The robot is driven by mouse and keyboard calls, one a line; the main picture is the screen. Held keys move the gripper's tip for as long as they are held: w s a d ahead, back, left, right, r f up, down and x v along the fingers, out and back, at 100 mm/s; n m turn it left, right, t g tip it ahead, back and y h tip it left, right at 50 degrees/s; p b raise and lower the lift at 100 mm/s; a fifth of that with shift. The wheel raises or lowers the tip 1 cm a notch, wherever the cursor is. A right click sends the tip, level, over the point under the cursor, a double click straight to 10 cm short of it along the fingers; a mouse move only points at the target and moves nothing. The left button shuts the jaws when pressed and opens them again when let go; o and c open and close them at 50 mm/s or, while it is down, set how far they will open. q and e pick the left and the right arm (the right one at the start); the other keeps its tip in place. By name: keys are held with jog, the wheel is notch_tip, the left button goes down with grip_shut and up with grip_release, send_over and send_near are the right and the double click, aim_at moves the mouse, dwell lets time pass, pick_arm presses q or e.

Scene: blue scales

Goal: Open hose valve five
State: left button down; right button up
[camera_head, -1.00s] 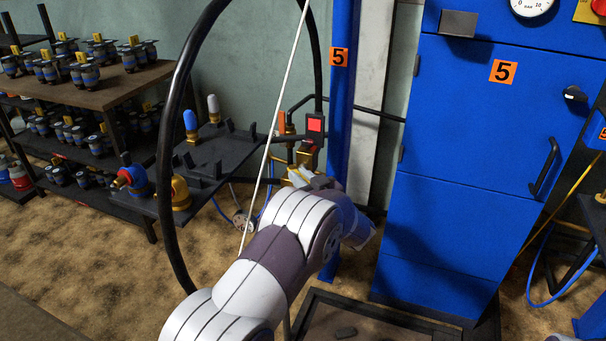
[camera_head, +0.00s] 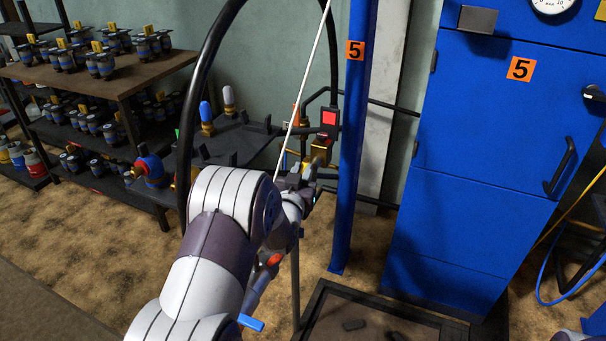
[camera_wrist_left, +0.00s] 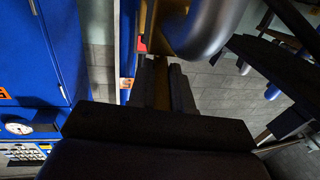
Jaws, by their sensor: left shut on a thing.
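The valve (camera_head: 321,150) for station five is a brass-coloured body with a red square on a dark block above it, left of the blue post (camera_head: 352,190) marked with an orange 5. My left gripper (camera_head: 306,173) is at the lower left of this valve, partly hidden by my wrist. In the left wrist view its dark fingers (camera_wrist_left: 163,84) are shut on a narrow brass-coloured piece, which looks like the valve's handle. A brass part and a rounded grey body (camera_wrist_left: 208,25) show just beyond the fingers. How far the handle is turned cannot be told. My right gripper is out of view.
A blue cabinet (camera_head: 480,180) marked 5 stands right of the post. A black hose loop (camera_head: 190,110) and a thin white rod (camera_head: 305,85) are close to my left arm. Shelves (camera_head: 120,85) with couplings stand left. A dark-framed tray (camera_head: 375,318) lies on the floor.

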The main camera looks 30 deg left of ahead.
aim_at(301, 172)
pick_arm(q)
jog(key=shift+a+r+m+h, duration=0.15)
jog(key=shift+m+h, duration=0.25)
jog(key=c, duration=1)
grip_release()
jog(key=shift+c, duration=0.2)
jog(key=shift+r, duration=0.4)
notch_tip(301, 172, up, 4)
jog(key=shift+f+p, duration=0.15)
jog(key=shift+p, duration=0.95)
jog(key=d+r+p, duration=0.2)
jog(key=d+r, duration=0.4)
jog(key=d, duration=0.5)
jog(key=shift+s+d+r+p, duration=0.2)
jog(key=shift+d+p, duration=0.15)
